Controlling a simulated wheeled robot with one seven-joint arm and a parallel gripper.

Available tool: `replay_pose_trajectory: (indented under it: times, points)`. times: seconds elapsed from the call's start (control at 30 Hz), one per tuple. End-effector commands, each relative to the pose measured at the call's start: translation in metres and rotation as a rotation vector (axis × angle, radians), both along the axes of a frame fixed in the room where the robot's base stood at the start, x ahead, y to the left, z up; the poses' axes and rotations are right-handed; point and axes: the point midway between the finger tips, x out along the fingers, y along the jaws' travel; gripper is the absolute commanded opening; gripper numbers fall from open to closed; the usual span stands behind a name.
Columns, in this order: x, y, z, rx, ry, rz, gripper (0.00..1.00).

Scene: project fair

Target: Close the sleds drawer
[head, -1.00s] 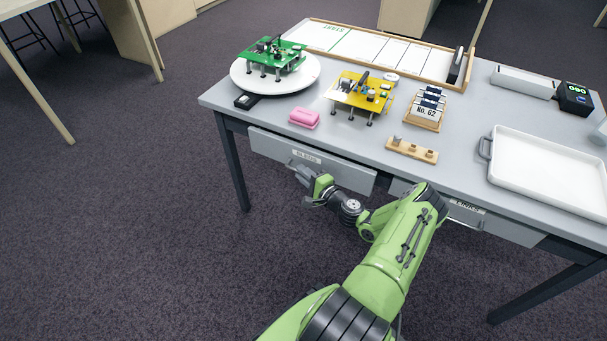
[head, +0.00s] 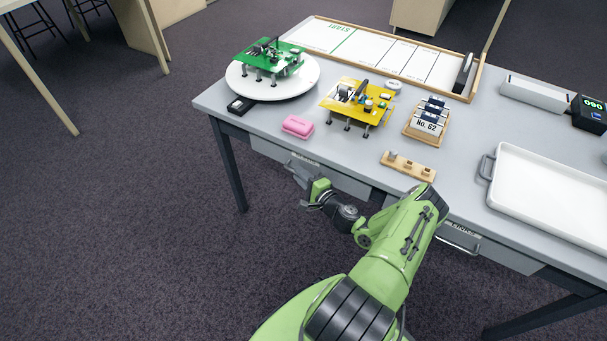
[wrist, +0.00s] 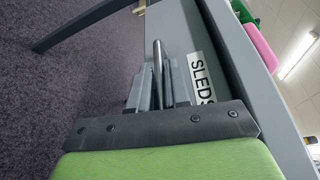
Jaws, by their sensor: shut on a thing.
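The sleds drawer (head: 345,183) is the left drawer under the grey table. Its front sits close up under the tabletop edge, with no open interior showing. Its label, reading SLEDS (wrist: 203,78), shows clearly in the wrist view. The drawer's bar handle (wrist: 157,65) stands out from the front beside the label. My gripper (head: 297,174) is at this handle in the head view. In the wrist view my gripper (wrist: 160,90) is shut on the bar, with a finger on either side. I cannot tell whether a thin gap remains at the drawer's edge.
A second drawer (head: 495,250) with a handle is to the right. On the table (head: 372,150) are a pink block (head: 298,127), a yellow board (head: 350,100), a white turntable (head: 240,85) and a white tray (head: 550,190). Open carpet lies left of my arm.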

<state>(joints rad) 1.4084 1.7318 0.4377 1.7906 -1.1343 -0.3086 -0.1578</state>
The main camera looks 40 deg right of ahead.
Motion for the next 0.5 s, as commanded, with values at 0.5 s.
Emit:
replay_pose_trajectory:
  times: [0.5]
  points:
    - [-0.0054,-0.0028,0.0017,-0.003,-0.001,-0.007,0.38]
